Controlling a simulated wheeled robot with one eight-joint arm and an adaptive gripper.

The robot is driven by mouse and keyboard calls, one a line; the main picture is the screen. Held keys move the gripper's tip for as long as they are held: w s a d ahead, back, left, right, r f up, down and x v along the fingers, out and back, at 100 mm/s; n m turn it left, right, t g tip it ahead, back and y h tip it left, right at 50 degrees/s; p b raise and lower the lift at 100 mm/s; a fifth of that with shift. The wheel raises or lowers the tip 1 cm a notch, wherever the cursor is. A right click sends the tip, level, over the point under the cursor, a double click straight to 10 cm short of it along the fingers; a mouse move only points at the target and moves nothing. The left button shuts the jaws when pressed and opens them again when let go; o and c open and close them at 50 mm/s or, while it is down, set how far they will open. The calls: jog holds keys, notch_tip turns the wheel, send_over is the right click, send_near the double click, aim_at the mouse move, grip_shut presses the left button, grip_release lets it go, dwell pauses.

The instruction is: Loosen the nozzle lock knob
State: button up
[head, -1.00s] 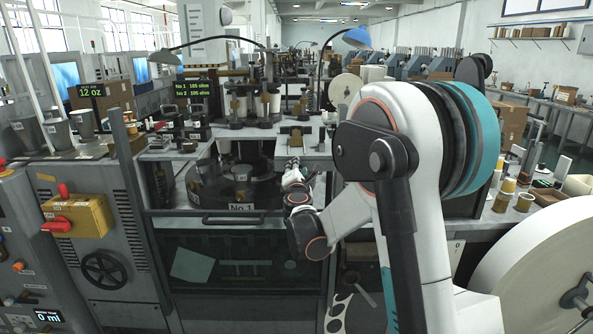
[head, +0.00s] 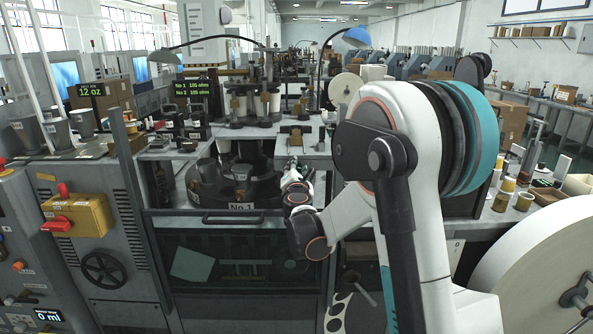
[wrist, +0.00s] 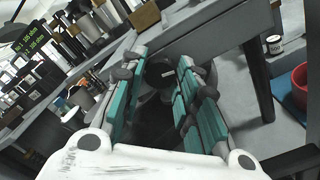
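In the wrist view my gripper (wrist: 162,58) is open, with teal pads on both fingers and a wide gap between them. A dark round part with a small pale label (wrist: 164,73) shows between and beyond the fingers. I cannot tell whether it is the nozzle lock knob, and no contact is visible. In the head view my gripper (head: 294,168) is small and partly hidden by my own wrist, at the right side of the No.1 machine's dark turntable (head: 240,190). No nozzle lock knob can be made out clearly in the head view.
A grey tabletop edge and leg (wrist: 257,85) stand close right of the fingers in the wrist view. A red bowl (wrist: 301,80) lies farther right. In the head view a yellow box with a red handle (head: 78,217) and a dark handwheel (head: 104,270) are at left.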

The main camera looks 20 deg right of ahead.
jog(key=shift+o, duration=1.4)
jog(key=v, duration=1.2)
